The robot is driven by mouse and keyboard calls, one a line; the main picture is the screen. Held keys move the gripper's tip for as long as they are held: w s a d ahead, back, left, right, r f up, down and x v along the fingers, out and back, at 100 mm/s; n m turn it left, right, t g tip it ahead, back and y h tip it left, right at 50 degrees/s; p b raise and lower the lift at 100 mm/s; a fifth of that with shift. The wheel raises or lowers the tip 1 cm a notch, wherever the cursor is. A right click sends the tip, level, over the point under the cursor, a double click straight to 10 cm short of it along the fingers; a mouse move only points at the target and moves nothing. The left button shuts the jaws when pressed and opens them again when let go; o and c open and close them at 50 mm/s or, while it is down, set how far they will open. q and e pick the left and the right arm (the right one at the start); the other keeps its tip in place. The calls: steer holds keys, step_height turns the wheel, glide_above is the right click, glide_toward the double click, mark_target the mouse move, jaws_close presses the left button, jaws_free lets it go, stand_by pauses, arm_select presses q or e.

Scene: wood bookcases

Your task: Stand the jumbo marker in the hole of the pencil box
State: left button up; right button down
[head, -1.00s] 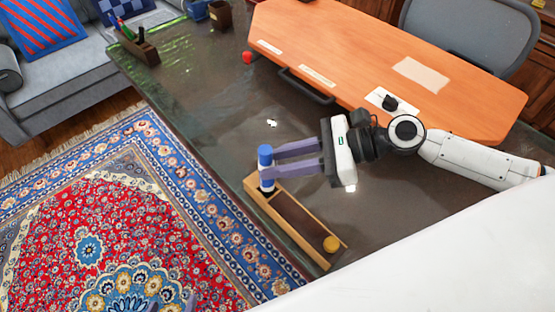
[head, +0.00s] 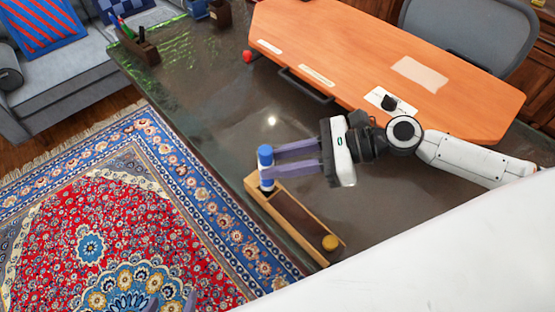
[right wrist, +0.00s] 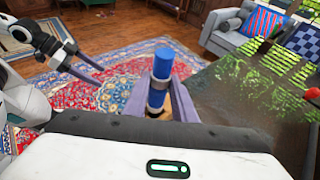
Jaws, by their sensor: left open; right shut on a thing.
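The jumbo marker (head: 265,157) is blue with a pale band and stands about upright. My right gripper (head: 272,164) is shut on it. The pencil box (head: 297,225) is a long wooden box on the dark desk's near edge. The marker's lower end is at the box's far-left end; whether it is inside the hole or just above it I cannot tell. In the right wrist view the marker (right wrist: 160,78) is between my fingers, with a bit of the box behind it. My left gripper (head: 172,303) is open and empty at the bottom edge, over the rug.
A yellow round thing (head: 330,243) sits at the box's near end. An orange desk top (head: 370,65) with a dark handle (head: 305,86) lies beyond. A red thing (head: 248,57) and a wooden holder with pens (head: 140,47) are farther back. The dark desk (head: 215,105) between is clear.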

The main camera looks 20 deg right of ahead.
steer(key=shift+f+b, duration=1.1)
steer(key=shift+f, duration=1.35)
steer(key=c, duration=1.4)
jaws_free()
steer(key=shift+v, duration=5.15)
steer(key=shift+s+f, duration=0.1)
